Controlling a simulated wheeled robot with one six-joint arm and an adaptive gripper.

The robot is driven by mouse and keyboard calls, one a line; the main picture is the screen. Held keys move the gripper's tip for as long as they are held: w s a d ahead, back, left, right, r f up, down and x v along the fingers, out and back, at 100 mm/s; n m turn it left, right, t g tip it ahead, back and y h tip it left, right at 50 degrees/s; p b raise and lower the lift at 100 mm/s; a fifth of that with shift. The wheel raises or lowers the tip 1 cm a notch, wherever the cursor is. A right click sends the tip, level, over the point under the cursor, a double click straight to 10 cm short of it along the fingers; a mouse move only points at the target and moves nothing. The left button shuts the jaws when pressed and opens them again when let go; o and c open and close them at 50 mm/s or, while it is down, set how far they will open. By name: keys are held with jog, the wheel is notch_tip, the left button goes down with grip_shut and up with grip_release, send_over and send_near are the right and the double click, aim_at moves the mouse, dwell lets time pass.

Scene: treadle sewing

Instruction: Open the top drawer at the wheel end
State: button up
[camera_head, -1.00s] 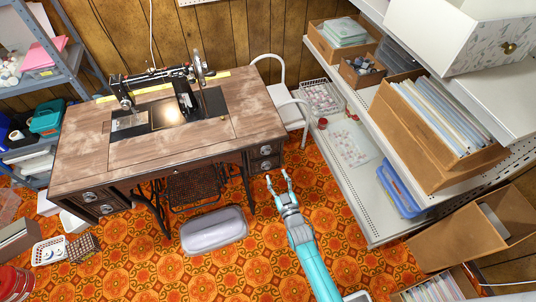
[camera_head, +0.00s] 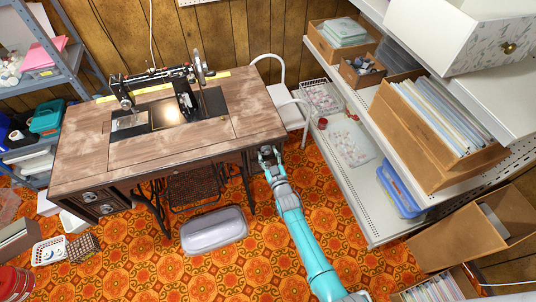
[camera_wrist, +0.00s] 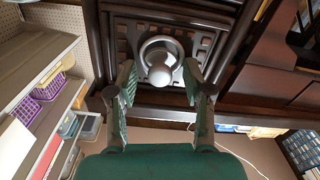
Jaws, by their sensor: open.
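The sewing table (camera_head: 90,160) has a black machine (camera_head: 150,85) on top, with its handwheel (camera_head: 198,66) at the right. A dark drawer stack hangs under that right end, now mostly hidden behind my gripper (camera_head: 268,153). In the wrist view, a round pale knob (camera_wrist: 160,62) on a ring plate stands out from a dark, framed drawer front (camera_wrist: 205,42). My gripper (camera_wrist: 160,82) is open, one finger on each side of the knob. I cannot tell whether the fingers touch it. The drawer looks shut; which one of the stack it is, I cannot tell.
A white chair (camera_head: 292,112) stands just behind the table's right end. Grey shelving (camera_head: 375,190) with boxes and a blue tray runs along the right. A grey lidded bin (camera_head: 214,230) lies on the patterned floor left of my arm. Open floor lies around my arm.

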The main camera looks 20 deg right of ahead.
grip_shut()
dwell(0.3)
jog(key=shift+s, duration=0.3)
jog(key=s, duration=2.1)
grip_release()
